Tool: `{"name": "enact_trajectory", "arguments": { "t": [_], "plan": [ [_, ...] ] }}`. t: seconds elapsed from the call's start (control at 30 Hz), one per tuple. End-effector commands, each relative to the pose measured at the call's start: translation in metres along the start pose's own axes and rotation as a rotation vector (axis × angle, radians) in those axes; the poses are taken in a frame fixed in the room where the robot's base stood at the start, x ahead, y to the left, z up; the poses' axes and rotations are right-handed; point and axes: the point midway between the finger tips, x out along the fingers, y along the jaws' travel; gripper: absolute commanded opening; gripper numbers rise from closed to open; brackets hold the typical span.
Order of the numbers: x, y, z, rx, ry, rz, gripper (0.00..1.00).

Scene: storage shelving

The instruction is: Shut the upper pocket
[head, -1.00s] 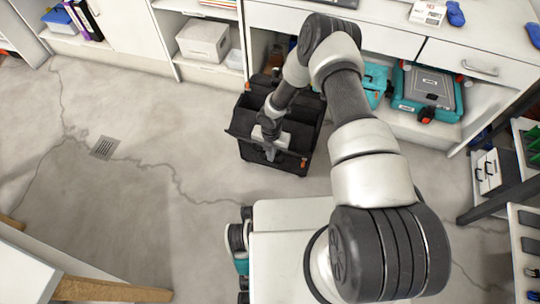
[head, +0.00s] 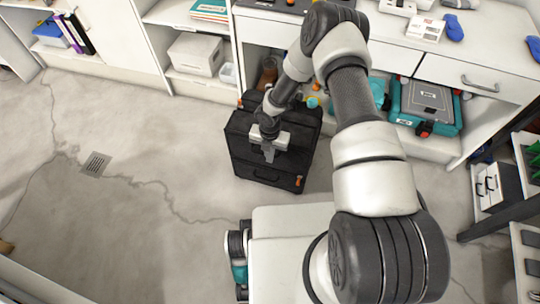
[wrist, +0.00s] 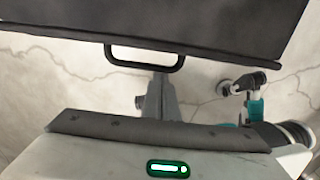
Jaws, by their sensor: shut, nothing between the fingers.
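The black bag (head: 245,160) stands on the floor in front of the shelving. Its upper pocket flap (head: 240,124) lies across the top in the head view and looks flat or nearly so. My arm hides part of it, so I cannot tell whether it is fully shut. In the wrist view a black panel (wrist: 220,20) with a loop handle (wrist: 145,65) fills the top. My shut fingers (wrist: 160,100) point toward it near the handle; contact is unclear.
A teal and grey toolbox (head: 425,105) sits on the low shelf to the right. A white box (head: 198,54) is on the left shelving. A dark rack (head: 500,200) stands at the far right. The floor left of the bag is clear.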

Motion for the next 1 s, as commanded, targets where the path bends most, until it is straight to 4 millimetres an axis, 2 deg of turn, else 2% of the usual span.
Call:
{"name": "enact_trajectory", "arguments": {
  "t": [0.03,0.27,0.8,1.0],
  "plan": [
    [-0.0021,0.0004,0.0091,0.002,-0.015,0.006,0.00],
    [-0.0031,0.0000,0.0118,0.003,-0.020,0.007,0.00],
    [-0.0028,-0.0017,0.0119,0.004,-0.020,0.003,0.00],
    [-0.0061,0.0055,0.0044,0.003,-0.018,0.003,0.00]
  ]
}}
